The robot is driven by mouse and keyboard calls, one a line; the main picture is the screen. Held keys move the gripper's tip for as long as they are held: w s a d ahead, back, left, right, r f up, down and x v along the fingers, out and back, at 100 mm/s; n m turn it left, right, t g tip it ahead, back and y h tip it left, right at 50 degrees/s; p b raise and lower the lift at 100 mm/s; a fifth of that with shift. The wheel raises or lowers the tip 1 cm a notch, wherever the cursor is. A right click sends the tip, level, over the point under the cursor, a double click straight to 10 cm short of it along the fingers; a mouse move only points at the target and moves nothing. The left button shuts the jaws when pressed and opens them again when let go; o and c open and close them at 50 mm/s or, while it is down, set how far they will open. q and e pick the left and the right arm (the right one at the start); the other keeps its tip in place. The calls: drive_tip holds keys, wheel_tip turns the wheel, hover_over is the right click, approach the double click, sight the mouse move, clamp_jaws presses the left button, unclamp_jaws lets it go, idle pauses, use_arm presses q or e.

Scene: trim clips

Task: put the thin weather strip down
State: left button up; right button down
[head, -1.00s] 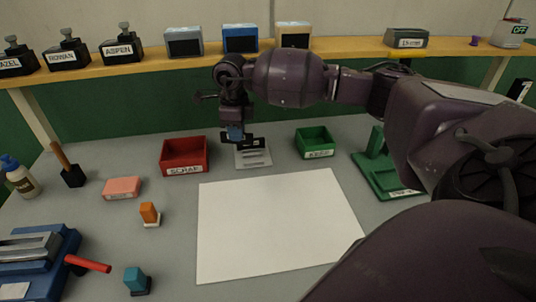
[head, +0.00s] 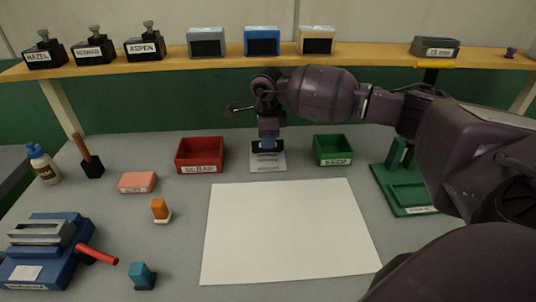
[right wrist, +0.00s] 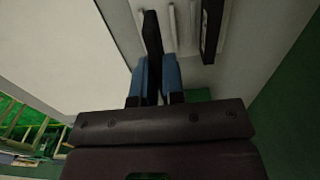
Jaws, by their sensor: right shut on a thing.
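My right gripper (head: 268,143) is over the pale slotted rack (head: 268,163) at the back middle of the table. In the right wrist view its blue fingertips (right wrist: 157,78) are shut on a thin black strip (right wrist: 152,35), which I take for the thin weather strip. The pale rack (right wrist: 183,35) with raised ribs lies beyond the fingers, and a second dark bar (right wrist: 212,28) shows at its right. Whether the held strip touches the rack is hard to tell. My left gripper is not in view.
A red bin (head: 200,155) stands left of the rack and a green bin (head: 333,149) right of it. A large white sheet (head: 290,230) lies in front, bare. A green fixture (head: 410,190) is at the right, a blue one (head: 45,250) at the left.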

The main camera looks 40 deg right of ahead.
sight(268, 164)
drive_tip(key=shift+f, duration=2.45)
drive_tip(key=shift+f, duration=0.2)
drive_tip(key=c, duration=1.2)
unclamp_jaws()
drive_tip(key=shift+r, duration=0.1)
wheel_tip(268, 164, up, 12)
drive_tip(key=shift+r, duration=0.15)
